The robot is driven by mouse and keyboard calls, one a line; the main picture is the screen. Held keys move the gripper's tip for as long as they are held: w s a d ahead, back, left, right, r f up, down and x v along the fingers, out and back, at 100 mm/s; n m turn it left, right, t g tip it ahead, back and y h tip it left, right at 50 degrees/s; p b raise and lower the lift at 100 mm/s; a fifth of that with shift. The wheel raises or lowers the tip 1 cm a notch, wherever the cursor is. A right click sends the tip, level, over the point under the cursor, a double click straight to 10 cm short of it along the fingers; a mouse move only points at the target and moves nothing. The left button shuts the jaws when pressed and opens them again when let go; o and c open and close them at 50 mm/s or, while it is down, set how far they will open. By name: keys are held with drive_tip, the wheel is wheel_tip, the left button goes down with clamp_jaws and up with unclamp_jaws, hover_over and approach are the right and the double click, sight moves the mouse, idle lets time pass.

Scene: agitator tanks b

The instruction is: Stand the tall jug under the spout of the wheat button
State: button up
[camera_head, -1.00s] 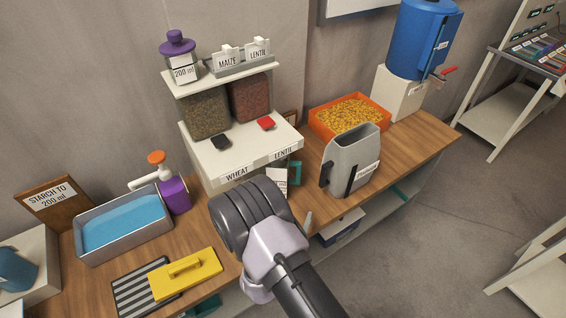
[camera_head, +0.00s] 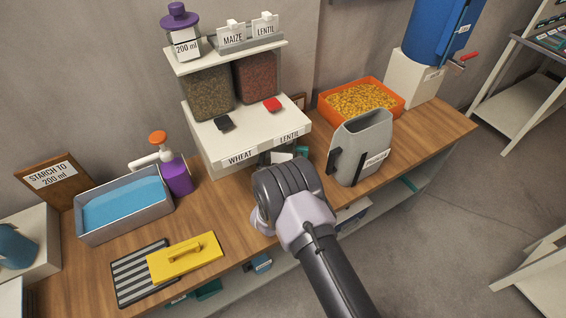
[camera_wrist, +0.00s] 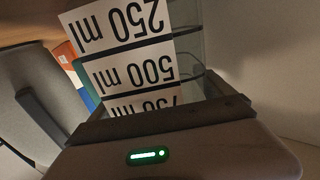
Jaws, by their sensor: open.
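The tall jug is clear with a white scale marked 250 ml and 500 ml (camera_wrist: 125,60), inverted in the wrist view. In the head view its upper part (camera_head: 281,157) shows below the LENTIL end of the dispenser (camera_head: 205,152), mostly hidden by my arm. The dark button (camera_head: 224,123) is on the side labelled WHEAT (camera_head: 240,157); a red button (camera_head: 272,104) is on the LENTIL side. The spouts are not visible. My gripper (camera_wrist: 165,120) is open, its dark jaws close in front of the jug; I cannot tell whether they touch it.
A grey scoop-like bin (camera_head: 360,150) stands right of the jug, before an orange tray of yellow grain (camera_head: 362,98). A yellow float (camera_head: 184,258), a striped mat (camera_head: 128,275) and a blue-filled tray (camera_head: 122,205) lie left. Bare bench lies before the dispenser's left side.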

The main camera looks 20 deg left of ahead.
drive_tip(key=shift+w+a, duration=0.1)
drive_tip(key=shift+w, duration=0.35)
drive_tip(key=shift+r, duration=0.1)
drive_tip(key=c, duration=1.3)
